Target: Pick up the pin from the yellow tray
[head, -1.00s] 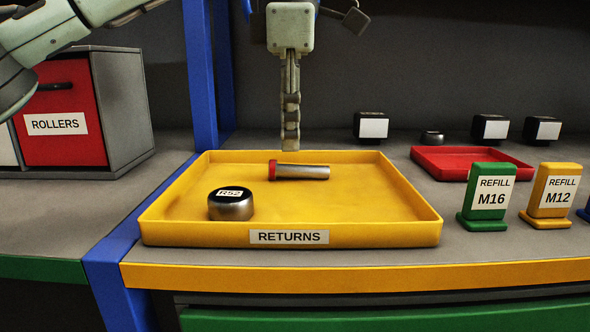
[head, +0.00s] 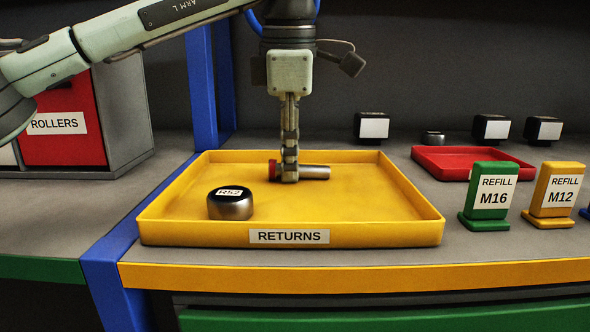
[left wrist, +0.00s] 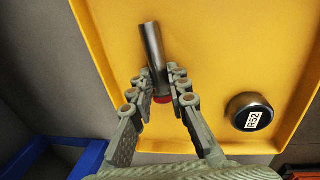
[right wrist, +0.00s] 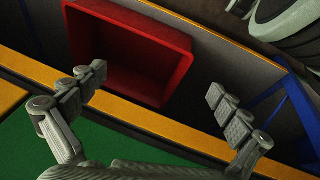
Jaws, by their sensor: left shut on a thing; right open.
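The pin (head: 316,172) is a silver cylinder with a red end, lying on its side in the yellow tray (head: 375,236) labelled RETURNS. My left gripper (head: 290,176) points straight down into the tray and is shut on the pin near its red end, hiding part of it. In the left wrist view the pin (left wrist: 152,50) lies between the fingers (left wrist: 160,88), with its red end close to the gripper. My right gripper shows only in the right wrist view (right wrist: 158,85); it is open and empty, with a red bin (right wrist: 130,50) beyond its fingers.
A round weight labelled R52 (head: 231,207) stands in the tray's left part. A red tray (head: 440,172) and the M16 (head: 487,197) and M12 (head: 551,197) refill signs stand to the right. A blue post (head: 202,75) and the ROLLERS cabinet (head: 125,110) are at left.

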